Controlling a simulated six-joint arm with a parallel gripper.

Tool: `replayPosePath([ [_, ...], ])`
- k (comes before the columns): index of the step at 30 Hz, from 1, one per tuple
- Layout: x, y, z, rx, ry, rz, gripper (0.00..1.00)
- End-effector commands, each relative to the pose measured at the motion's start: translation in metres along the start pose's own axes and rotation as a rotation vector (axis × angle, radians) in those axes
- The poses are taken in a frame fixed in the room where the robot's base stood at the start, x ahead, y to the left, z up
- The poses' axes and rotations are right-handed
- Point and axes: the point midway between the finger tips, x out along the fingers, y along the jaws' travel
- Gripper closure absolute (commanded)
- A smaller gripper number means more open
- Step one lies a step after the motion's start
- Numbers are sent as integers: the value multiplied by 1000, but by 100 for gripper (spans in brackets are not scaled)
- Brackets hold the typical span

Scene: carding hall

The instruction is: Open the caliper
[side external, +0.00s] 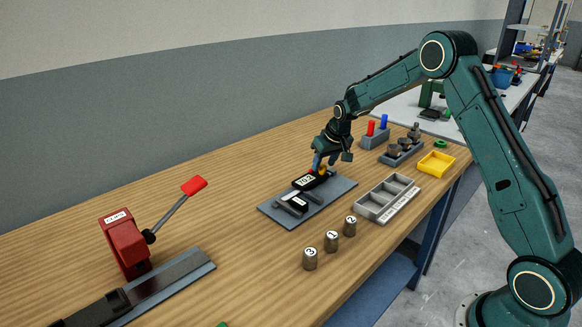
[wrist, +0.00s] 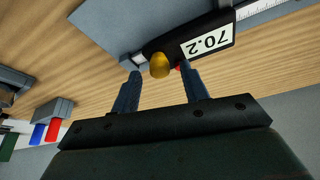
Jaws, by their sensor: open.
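The caliper (side external: 307,184) lies on a grey plate (side external: 334,196) on the wooden bench. Its black slider has a display (wrist: 207,41) that reads 70.2, upside down in the wrist view. A yellow knob (wrist: 160,65) sticks out from the slider, and a small red part shows beside it. My gripper (wrist: 160,70) is open, with one blue finger on each side of the knob. A gap shows on both sides; the right finger is close to the red part. In the side view my gripper (side external: 322,163) is low over the slider's far end.
Several numbered weights (side external: 331,241) stand in front of the plate. A grey compartment tray (side external: 388,199) is to its right, with a yellow tray (side external: 436,163) beyond. A holder (side external: 375,138) with red and blue handles stands behind. A red lever device (side external: 125,241) is at left.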

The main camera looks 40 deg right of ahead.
Motion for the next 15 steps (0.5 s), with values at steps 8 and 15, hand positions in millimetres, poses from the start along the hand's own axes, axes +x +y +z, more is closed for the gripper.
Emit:
replayPosePath([
  [8, -35, 0, 0, 0, 1, 0, 55],
  [15, -73, 0, 0, 0, 3, 0, 55],
])
